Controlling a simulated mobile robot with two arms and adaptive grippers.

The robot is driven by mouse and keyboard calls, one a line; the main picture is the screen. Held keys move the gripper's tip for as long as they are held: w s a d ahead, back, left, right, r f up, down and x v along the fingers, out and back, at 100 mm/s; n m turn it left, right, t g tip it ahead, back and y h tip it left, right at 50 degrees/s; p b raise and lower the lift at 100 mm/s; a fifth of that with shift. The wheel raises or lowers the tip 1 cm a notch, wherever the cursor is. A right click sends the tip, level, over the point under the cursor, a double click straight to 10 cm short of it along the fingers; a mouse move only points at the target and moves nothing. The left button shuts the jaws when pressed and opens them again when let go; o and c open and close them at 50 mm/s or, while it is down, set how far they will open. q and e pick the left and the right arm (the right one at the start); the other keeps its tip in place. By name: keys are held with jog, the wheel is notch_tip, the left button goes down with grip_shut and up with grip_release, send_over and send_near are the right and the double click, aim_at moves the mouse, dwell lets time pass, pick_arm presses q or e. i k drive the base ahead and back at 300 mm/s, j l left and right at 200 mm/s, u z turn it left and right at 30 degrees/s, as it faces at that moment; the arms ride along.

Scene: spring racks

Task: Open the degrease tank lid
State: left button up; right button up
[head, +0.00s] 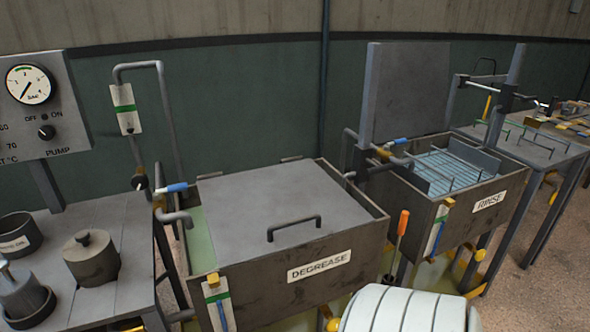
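The degrease tank (322,287) is a worn dark metal box with a white DEGREASE label on its front wall. Its flat grey lid (258,200) lies down over the tank's top. A greenish strip of the tank's inside shows along the lid's left side. A dark bar handle (294,222) stands up from the lid near its front edge. Two small hinges show at the lid's back edge. Neither of my grippers is in view, and nothing touches the handle.
The rinse tank (457,222) stands to the right with its lid (408,92) upright. An orange-handled tool (402,224) stands between the tanks. A left bench (120,240) holds lidded pots beneath a pump panel (40,105). A blue-handled pipe valve (176,187) sits by the degrease tank's back left corner.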

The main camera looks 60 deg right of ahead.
aim_at(252, 215)
jog(key=z, duration=1.7)
jog(key=l+u, duration=0.1)
jog(key=u, duration=0.3)
